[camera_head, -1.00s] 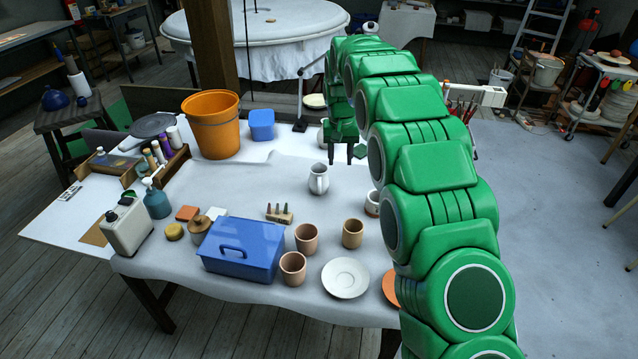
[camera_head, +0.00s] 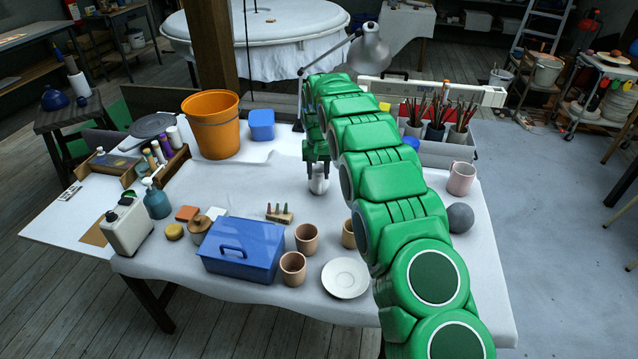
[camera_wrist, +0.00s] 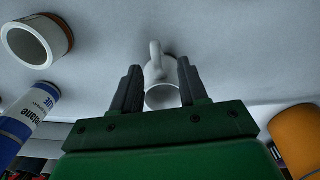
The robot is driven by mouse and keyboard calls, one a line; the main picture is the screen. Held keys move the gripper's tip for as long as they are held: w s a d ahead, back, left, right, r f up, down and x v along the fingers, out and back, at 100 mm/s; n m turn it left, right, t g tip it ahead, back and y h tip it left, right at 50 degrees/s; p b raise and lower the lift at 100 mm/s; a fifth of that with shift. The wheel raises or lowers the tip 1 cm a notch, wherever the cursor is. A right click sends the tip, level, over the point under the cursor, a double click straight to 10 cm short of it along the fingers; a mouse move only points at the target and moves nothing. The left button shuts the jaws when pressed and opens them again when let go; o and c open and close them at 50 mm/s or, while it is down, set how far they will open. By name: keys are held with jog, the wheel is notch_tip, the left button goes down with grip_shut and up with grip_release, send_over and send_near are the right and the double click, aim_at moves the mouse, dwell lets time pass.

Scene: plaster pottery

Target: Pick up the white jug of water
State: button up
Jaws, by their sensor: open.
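The white jug (camera_head: 319,184) stands upright on the cloth-covered table in the head view, its upper part partly hidden by my gripper. My gripper (camera_head: 318,175) is open, pointing down, with its fingertips at the jug's upper part. In the wrist view, the jug (camera_wrist: 161,92) shows its round mouth and its handle between the two dark fingers of my gripper (camera_wrist: 158,78). The fingers are on either side of the jug. Whether they touch it, I cannot tell. Any water inside is not visible.
A blue box (camera_head: 240,252), terracotta cups (camera_head: 306,238) and a white saucer (camera_head: 345,278) stand in front of the jug. An orange bucket (camera_head: 212,125) stands behind left. A pink mug (camera_head: 461,178) and a grey ball (camera_head: 460,218) are at right. Bare cloth lies left of the jug.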

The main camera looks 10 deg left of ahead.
aim_at(319, 182)
jog(key=shift+s+d+f, duration=0.1)
jog(key=shift+d+f, duration=0.05)
jog(key=shift+f, duration=1.1)
jog(key=shift+s+d+f, duration=0.1)
jog(key=shift+f, duration=1.15)
grip_shut()
